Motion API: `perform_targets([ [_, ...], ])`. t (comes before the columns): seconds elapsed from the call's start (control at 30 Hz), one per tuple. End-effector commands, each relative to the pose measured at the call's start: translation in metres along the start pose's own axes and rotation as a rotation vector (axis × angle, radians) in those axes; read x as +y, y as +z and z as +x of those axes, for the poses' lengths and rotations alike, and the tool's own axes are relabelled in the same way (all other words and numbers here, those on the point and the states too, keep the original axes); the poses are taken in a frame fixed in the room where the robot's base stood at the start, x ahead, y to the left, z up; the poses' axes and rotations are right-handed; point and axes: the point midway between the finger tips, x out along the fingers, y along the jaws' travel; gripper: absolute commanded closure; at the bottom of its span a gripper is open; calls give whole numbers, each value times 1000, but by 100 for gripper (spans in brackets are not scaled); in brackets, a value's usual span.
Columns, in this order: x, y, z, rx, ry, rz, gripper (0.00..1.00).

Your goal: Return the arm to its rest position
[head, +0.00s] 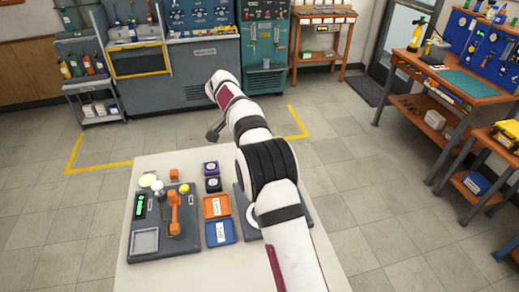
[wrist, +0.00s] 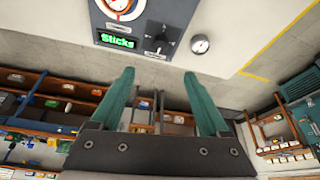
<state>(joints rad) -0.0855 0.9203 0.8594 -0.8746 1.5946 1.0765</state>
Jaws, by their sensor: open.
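My gripper (head: 214,132) shows small and dark at the end of my white and maroon arm in the head view, above the far edge of the white table. In the wrist view its two green fingers (wrist: 159,74) are spread apart, with nothing held between them. The grey testbench (head: 150,252) lies on the table's left part, apart from the gripper. It carries a green display (head: 140,205), an orange upright part (head: 174,212) and a yellow button (head: 184,189). In the wrist view its display (wrist: 117,40) seems to read "Sticks", beside a dark knob (wrist: 160,40).

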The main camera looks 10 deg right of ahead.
Motion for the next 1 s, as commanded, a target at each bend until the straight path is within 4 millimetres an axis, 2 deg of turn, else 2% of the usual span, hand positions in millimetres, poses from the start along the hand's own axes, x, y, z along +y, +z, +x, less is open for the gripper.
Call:
perform_targets([
  [0.27, 0, 0, 0, -1, 0, -1, 21],
  [0.37, 14, -2, -16, -28, 0, -46, 21],
  [0.47, 62, 0, -55, -110, -6, -185, 21],
  [0.5, 92, 3, -72, -154, -13, -258, 21],
  [0.57, 142, 13, -94, -223, -33, -372, 21],
  [0.6, 178, 23, -105, -269, -52, -446, 21],
  [0.67, 233, 41, -114, -333, -89, -553, 21],
  [0.7, 268, 55, -116, -373, -115, -618, 21],
  [0.8, 339, 90, -111, -447, -184, -748, 21],
  [0.9, 381, 115, -100, -490, -233, -827, 21],
  [1.0, 399, 127, -94, -507, -256, -863, 21],
])
